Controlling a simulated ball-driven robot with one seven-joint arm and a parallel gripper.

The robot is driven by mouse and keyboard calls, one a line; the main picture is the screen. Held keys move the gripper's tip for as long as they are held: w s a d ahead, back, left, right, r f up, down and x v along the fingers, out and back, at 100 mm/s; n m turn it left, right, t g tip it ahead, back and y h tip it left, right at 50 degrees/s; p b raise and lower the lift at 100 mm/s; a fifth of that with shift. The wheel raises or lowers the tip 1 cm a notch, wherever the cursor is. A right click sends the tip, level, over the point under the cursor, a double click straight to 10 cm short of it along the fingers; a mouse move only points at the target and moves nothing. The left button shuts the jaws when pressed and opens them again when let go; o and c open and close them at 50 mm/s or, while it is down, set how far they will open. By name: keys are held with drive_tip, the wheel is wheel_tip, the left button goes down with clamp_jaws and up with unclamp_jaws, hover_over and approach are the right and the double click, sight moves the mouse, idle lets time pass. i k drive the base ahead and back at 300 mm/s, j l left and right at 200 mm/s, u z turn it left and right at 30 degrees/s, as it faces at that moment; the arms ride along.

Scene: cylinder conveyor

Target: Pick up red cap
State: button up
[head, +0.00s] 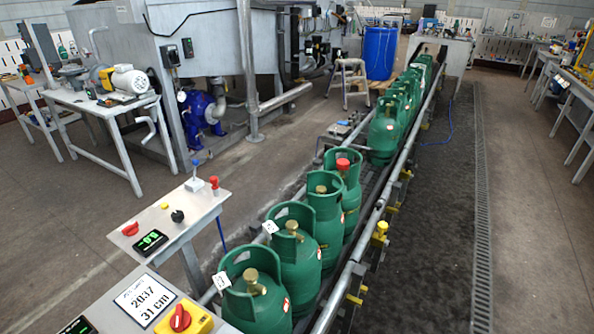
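A red cap (343,164) sits on top of a green gas cylinder (352,200) on the conveyor, inside the cylinder's collar. This cylinder is the farthest of the near group. The nearer cylinders show bare brass valves, such as the nearest cylinder (255,304). My gripper is not in view, so its place and state cannot be seen.
The conveyor rail (364,247) runs from the bottom centre to the upper right, with more green cylinders (385,135) farther along. A control panel (170,222) with red knobs stands at the left. A blue barrel (381,52) and a step stool (348,82) stand behind. The dark floor (430,220) right of the conveyor is clear.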

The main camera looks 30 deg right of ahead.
sight(343, 165)
drive_tip(key=z, duration=0.7)
drive_tip(key=u, duration=0.2)
drive_tip(key=i+l+u, duration=0.2)
drive_tip(key=u, duration=0.15)
drive_tip(key=i+l+u, duration=0.35)
drive_tip(key=i+l, duration=0.25)
drive_tip(key=l, duration=0.15)
drive_tip(key=i+l+u, duration=0.15)
drive_tip(key=l, duration=0.2)
drive_tip(key=i+l, duration=0.3)
drive_tip(key=i+l+u, duration=0.1)
drive_tip(key=l, duration=0.4)
drive_tip(key=i+l, duration=0.15)
drive_tip(key=i, duration=0.5)
